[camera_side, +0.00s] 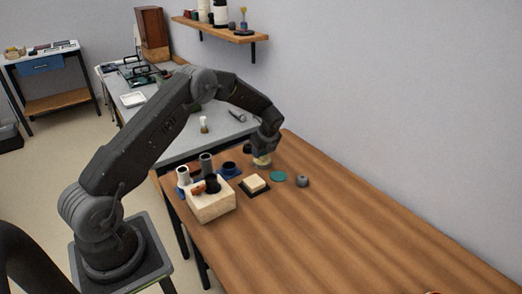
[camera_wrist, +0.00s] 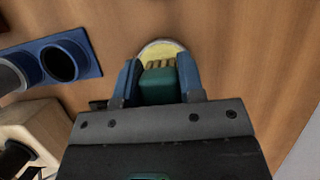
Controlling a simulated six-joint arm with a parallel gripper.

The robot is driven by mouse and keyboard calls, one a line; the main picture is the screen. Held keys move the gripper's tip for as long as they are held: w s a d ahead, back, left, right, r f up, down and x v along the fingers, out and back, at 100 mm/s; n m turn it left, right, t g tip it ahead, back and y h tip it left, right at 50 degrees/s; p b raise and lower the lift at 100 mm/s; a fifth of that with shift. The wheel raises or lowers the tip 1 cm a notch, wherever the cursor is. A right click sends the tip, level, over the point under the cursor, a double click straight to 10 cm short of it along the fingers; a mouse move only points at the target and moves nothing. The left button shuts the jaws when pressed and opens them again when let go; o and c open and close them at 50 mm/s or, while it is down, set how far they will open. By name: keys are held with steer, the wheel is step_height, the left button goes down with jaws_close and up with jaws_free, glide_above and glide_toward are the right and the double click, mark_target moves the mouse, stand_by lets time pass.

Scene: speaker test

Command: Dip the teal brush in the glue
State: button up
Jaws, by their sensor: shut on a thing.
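My gripper (camera_side: 264,148) points down over the far part of the wooden table. In the wrist view my gripper (camera_wrist: 158,66) has its blue fingers shut on the teal brush (camera_wrist: 158,86), whose tan bristles point toward the glue pot (camera_wrist: 176,46). The glue pot (camera_side: 262,163) is a small round container with a pale yellow inside, directly under the gripper in the side view. The bristles overlap the pot in the wrist view; I cannot tell whether they touch the glue. The brush is hidden in the side view.
A cream box (camera_side: 212,209) with dark and grey cylinders stands to the left. A blue holder (camera_wrist: 92,62) with round cups is near the pot. A cream block (camera_side: 254,183), a teal disc (camera_side: 278,176) and a grey knob (camera_side: 302,181) lie nearby. The table's right side is mostly clear.

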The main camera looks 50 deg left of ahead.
steer(key=shift+f, duration=0.6)
stand_by(1.6)
steer(key=shift+r, duration=3.6)
steer(key=shift+d, duration=0.1)
